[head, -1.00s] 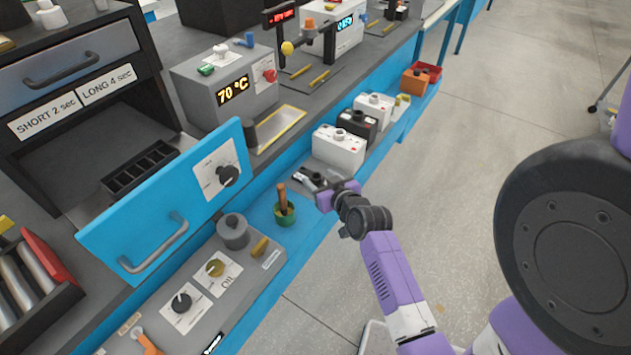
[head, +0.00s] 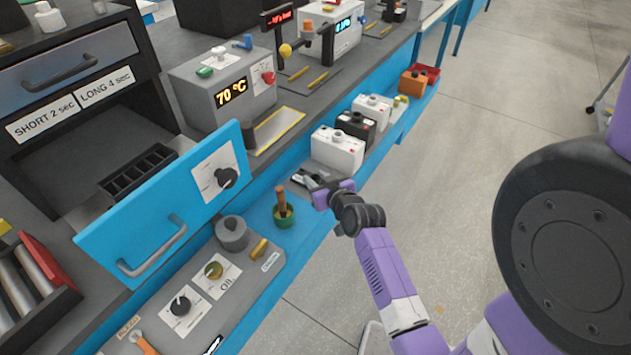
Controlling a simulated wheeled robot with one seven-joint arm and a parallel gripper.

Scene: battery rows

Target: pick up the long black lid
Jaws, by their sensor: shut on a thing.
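My gripper (head: 322,191) is at the front edge of the blue bench, in front of the nearest white battery-like box. Its jaws are shut on a small dark piece (head: 312,179), which fits the black lid. The piece shows only in part, beside a grey plate, and the purple gripper body hides the rest. I cannot tell whether it touches the surface below.
White boxes (head: 337,148) and a black box (head: 357,127) line the shelf behind. A blue drawer front (head: 165,205) sticks out at left.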

